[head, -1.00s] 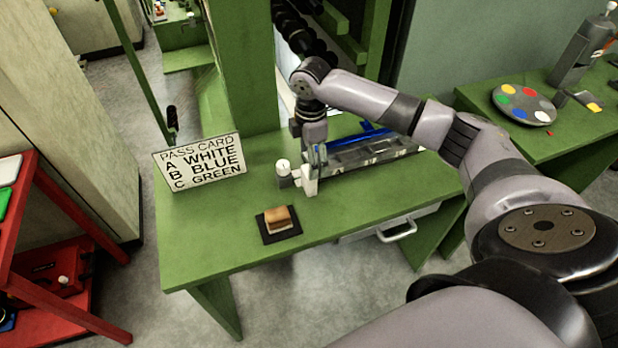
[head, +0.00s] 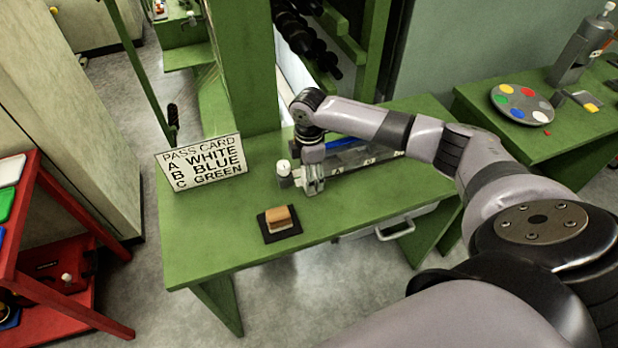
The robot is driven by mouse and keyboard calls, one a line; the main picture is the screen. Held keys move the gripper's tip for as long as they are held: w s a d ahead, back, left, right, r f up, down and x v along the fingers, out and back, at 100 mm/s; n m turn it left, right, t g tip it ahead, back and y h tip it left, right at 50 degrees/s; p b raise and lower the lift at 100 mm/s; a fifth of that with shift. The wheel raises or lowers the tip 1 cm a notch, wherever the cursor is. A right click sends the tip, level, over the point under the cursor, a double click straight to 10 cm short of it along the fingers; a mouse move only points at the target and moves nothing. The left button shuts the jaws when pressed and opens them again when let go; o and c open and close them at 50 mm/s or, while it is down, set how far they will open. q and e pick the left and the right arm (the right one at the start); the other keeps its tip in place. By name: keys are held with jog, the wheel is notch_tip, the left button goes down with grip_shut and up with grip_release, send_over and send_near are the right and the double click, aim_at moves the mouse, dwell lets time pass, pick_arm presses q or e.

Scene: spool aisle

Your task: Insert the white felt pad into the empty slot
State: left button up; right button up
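My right gripper (head: 313,184) points down over the green bench, beside a small white-topped cylinder (head: 284,172) and the left end of a grey metal rack (head: 352,160). The rack has letter labels, A and B readable, and a blue strip along its back. My arm and gripper cover part of it, and I cannot make out which slot is empty. The gripper's fingers are small and pale; I cannot tell whether they hold anything. A white flat piece (head: 10,168) lies on the red cart at the left; I cannot tell whether it is felt. My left gripper is out of view.
A pass card (head: 203,163) reads A white, B blue, C green. A tan block on a dark mat (head: 268,232) lies near the bench's front edge. A round palette with coloured discs (head: 498,92) stands on the right bench. The bench's front left is clear.

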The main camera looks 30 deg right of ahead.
jog(key=c, duration=0.9)
